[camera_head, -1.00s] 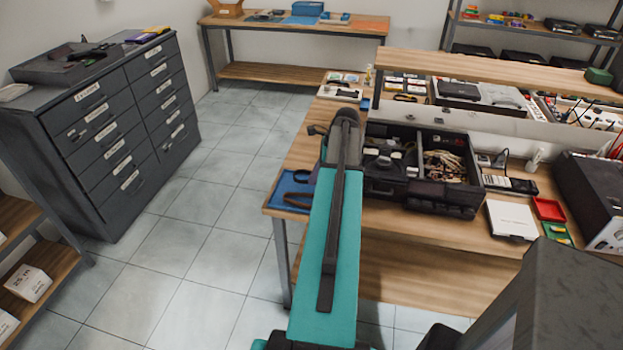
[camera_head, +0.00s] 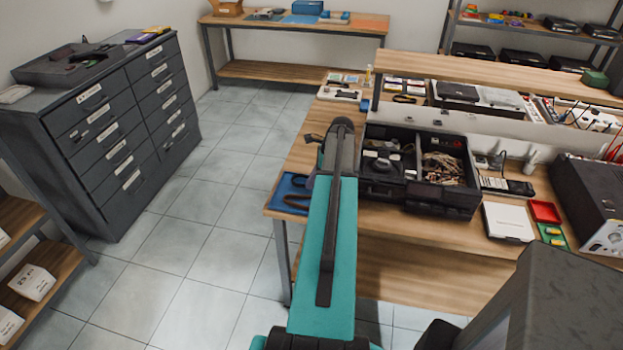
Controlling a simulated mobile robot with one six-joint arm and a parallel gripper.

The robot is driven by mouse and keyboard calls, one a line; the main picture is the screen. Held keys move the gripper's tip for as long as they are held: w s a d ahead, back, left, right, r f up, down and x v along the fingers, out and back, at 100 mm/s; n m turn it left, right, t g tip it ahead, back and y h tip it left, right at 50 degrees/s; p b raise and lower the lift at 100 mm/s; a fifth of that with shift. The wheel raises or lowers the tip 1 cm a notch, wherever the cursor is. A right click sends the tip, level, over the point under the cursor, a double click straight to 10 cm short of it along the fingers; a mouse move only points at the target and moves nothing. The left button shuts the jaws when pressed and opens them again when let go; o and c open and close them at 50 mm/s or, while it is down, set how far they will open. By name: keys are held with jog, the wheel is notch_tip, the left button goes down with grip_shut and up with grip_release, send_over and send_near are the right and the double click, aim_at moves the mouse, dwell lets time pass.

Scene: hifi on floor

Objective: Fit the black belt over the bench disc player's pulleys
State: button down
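A large black open-topped unit (camera_head: 411,194) stands on the wooden bench, with dark parts and pale wiring inside. It may be the disc player; I cannot make out its pulleys. A dark loop (camera_head: 297,200) lies on a blue mat (camera_head: 286,184) at the bench's left corner; I cannot tell whether it is the belt. My teal arm reaches over the bench's left part, between the mat and the black unit. A small dark part shows beside the arm's far end; my gripper's fingers cannot be made out.
A white flat box (camera_head: 509,222), a red tray (camera_head: 544,211) and a dark instrument (camera_head: 592,205) are at right on the bench. A raised wooden shelf (camera_head: 480,69) runs along its back. A grey drawer cabinet (camera_head: 120,130) stands left, with clear tiled floor between.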

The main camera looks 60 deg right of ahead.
jog(key=shift+f, duration=0.35)
jog(key=c, duration=2)
grip_release()
jog(key=shift+b, duration=0.45)
jog(key=shift+b+v, duration=0.4)
jog(key=shift+v, duration=0.6)
jog(key=b+v, duration=0.1)
jog(key=v, duration=0.2)
jog(key=shift+d+b, duration=0.35)
jog(key=b+v, duration=0.1)
jog(key=v, duration=0.7)
jog(key=shift+r, duration=0.4)
jog(key=shift+s, duration=0.1)
